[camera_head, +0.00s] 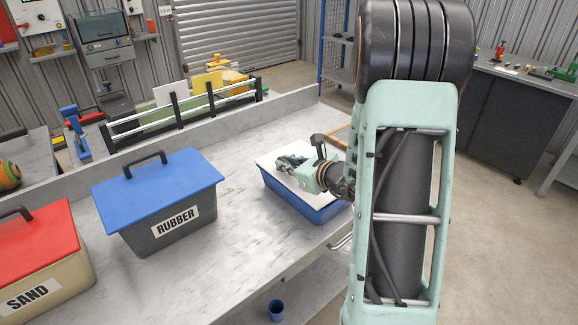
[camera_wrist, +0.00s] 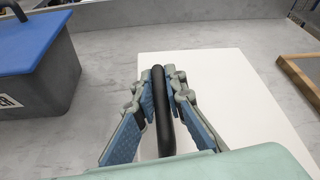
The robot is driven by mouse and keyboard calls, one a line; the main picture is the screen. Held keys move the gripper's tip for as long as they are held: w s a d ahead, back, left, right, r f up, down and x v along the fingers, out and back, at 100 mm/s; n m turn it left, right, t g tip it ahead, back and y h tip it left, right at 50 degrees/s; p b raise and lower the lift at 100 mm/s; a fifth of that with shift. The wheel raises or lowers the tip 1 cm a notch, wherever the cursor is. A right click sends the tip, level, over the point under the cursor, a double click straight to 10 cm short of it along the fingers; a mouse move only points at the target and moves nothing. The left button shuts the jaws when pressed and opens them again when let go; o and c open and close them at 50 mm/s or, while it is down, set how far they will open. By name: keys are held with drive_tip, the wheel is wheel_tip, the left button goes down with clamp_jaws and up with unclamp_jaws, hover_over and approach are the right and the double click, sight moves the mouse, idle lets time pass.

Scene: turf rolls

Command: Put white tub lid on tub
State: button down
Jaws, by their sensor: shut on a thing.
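The white tub lid (camera_head: 274,168) lies over the top of the blue tub (camera_head: 302,204) on the bench, in the middle of the head view. My gripper (camera_head: 290,162) is above the lid and shut on its black handle. In the wrist view, the gripper's fingers (camera_wrist: 165,78) stand on both sides of the handle (camera_wrist: 163,112), and the flat white lid (camera_wrist: 225,95) spreads below. My arm and gripper hide part of the lid and the tub's right side. I cannot tell whether the lid sits fully on the rim.
A grey RUBBER tub (camera_head: 170,225) with a blue lid stands to the left on the bench. A SAND tub (camera_head: 45,285) with a red lid is at the far left. A wooden frame (camera_wrist: 302,82) lies right of the lid. A blue cup (camera_head: 276,311) is below the bench top.

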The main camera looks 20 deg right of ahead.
drive_tip(key=shift+f, duration=0.15)
drive_tip(key=c, duration=2)
unclamp_jaws()
drive_tip(key=v, duration=1.2)
